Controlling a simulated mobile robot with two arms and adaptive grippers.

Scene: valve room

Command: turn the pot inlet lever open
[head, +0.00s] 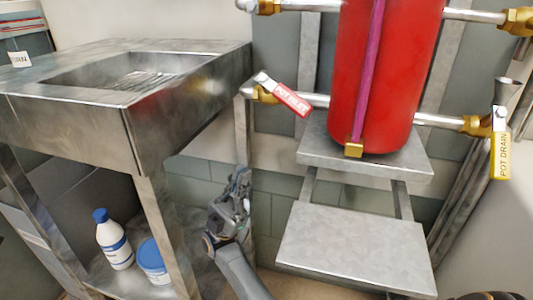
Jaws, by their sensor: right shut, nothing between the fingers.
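The pot inlet lever (291,98) is a red handle with a white "POT INLET" label, in the upper middle of the head view. It slants down to the right from its pivot on a brass valve (263,93), roughly along the pipe to the red pot (385,75). My right gripper (241,180) is below and left of the lever, beside the sink's leg, apart from the lever. It is shut and empty. My left gripper is out of view.
A steel sink (75,125) stands at left, with a white bottle (115,245) and a blue-white tub (152,262) on its lower shelf. A metal step (355,245) lies below the pot. The yellow pot drain lever (501,150) hangs down at right.

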